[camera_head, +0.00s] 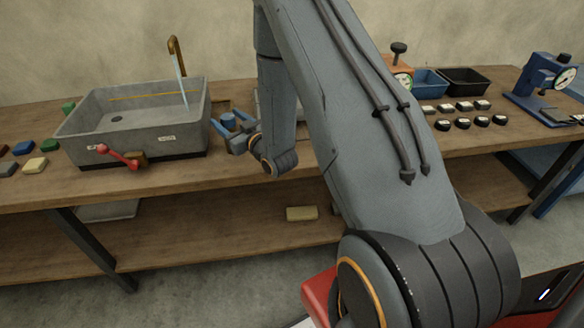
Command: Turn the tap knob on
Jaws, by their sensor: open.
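A grey sink (75,125) stands on the wooden bench at the left. A brass tap (173,44) rises behind its back rim, and a thin pale-blue stream shows below the spout. A red lever-like knob (120,156) sits on the sink's front face, its round end pointing left and slightly up. Small labels, too small to read, sit on the front to either side of it. My gripper (226,127) is open, just right of the sink and apart from the red knob. A blue part shows around its fingers; I cannot tell whether it is a separate object.
Coloured blocks (35,165) lie left of the sink. Right of my arm are blue (428,84) and black (463,80) bins, several small dark-and-white pieces (461,123) and a blue gauge stand (540,90). A tan block (301,213) lies on the lower shelf. My arm hides the bench's middle.

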